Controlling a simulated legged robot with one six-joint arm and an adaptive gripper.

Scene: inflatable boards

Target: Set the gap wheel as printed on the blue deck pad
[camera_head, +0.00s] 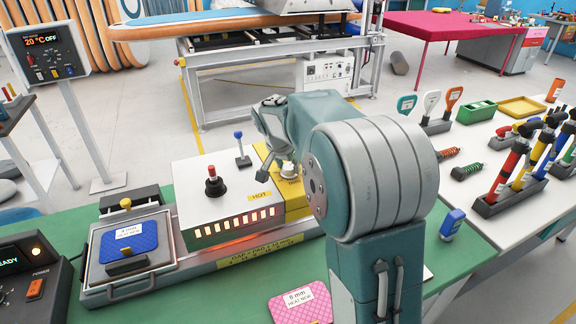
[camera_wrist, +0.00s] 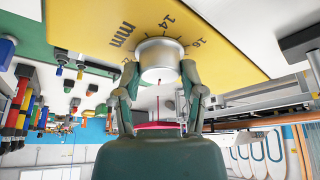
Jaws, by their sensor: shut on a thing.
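The gap wheel is a silver round knob (camera_head: 289,168) on a yellow panel (camera_head: 298,205). My gripper (camera_head: 280,163) reaches down to it from behind. In the wrist view, the fingers (camera_wrist: 159,80) are shut on the wheel's sides (camera_wrist: 160,58). The yellow dial face (camera_wrist: 90,25) there shows "mm", "14" and "16" with tick marks. The wheel's pointer is not clear. The blue pad (camera_head: 143,236) lies in a tray at the left of the machine, with a white label too small to read surely.
A white heater box (camera_head: 215,207) marked HOT, with a glowing front, stands between tray and dial. It carries a red-topped knob (camera_head: 212,180); a blue-topped lever (camera_head: 239,143) stands behind. A yellow "GAP = PAD" strip (camera_head: 260,254) runs in front. A pink 8 mm pad (camera_head: 300,305) lies on the green bench.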

